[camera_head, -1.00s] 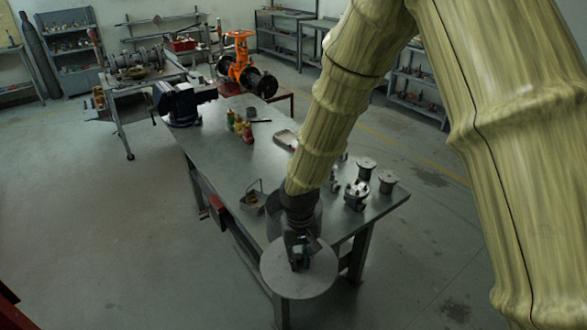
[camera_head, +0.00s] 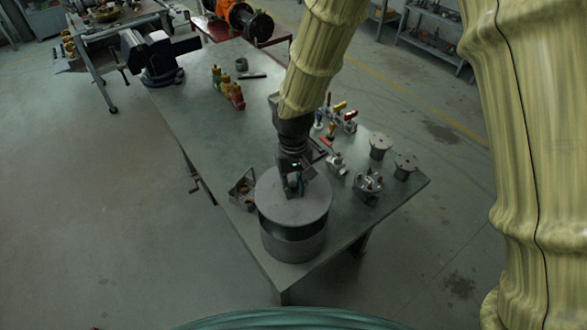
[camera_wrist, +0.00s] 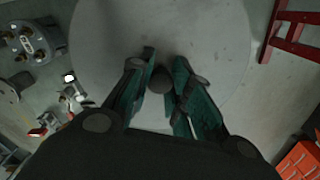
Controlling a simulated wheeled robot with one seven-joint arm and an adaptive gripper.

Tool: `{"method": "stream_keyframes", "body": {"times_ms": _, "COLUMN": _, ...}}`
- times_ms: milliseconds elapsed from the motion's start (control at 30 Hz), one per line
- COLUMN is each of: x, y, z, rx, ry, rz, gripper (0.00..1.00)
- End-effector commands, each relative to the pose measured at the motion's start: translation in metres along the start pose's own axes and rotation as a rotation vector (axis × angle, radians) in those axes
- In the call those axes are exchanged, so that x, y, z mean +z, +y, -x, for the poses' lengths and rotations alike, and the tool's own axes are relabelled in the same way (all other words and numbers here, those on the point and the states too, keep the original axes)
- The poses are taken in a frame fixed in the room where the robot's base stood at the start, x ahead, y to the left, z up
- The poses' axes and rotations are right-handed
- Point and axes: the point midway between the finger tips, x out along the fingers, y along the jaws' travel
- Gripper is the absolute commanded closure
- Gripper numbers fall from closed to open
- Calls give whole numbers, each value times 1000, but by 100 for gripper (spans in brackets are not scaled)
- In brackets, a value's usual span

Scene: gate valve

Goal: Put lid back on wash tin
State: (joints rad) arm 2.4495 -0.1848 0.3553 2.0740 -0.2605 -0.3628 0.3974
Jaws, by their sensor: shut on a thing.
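My gripper (camera_head: 294,188) is shut on the small dark knob (camera_wrist: 161,80) of the round grey lid (camera_head: 300,208). In the wrist view the lid (camera_wrist: 205,45) is a wide pale disc, with the knob between the two fingers. The wash tin (camera_head: 294,247) is a grey cylinder at the near end of the metal table. The lid lies roughly level over the tin and hides its opening. A dark band shows between the lid's edge and the lighter tin wall. I cannot tell whether the lid touches the rim.
A small open tray (camera_head: 243,190) stands close left of the tin. Metal fittings (camera_head: 368,184) and flanged pieces (camera_head: 404,166) stand to the right. The table's middle left is clear.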

Motion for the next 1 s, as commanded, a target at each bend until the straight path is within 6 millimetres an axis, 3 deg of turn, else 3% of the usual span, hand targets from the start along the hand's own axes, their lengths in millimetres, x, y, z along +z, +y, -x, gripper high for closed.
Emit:
{"method": "stream_keyframes", "body": {"times_ms": 233, "x": 5, "y": -2, "z": -7, "rx": 2, "ry": 3, "rz": 1, "gripper": 100}}
{"method": "stream_keyframes", "body": {"times_ms": 500, "x": -6, "y": 1, "z": -33, "rx": -1, "ry": -7, "rz": 1, "gripper": 100}}
{"method": "stream_keyframes", "body": {"times_ms": 1000, "x": -7, "y": 2, "z": -65, "rx": -1, "ry": -9, "rz": 0, "gripper": 100}}
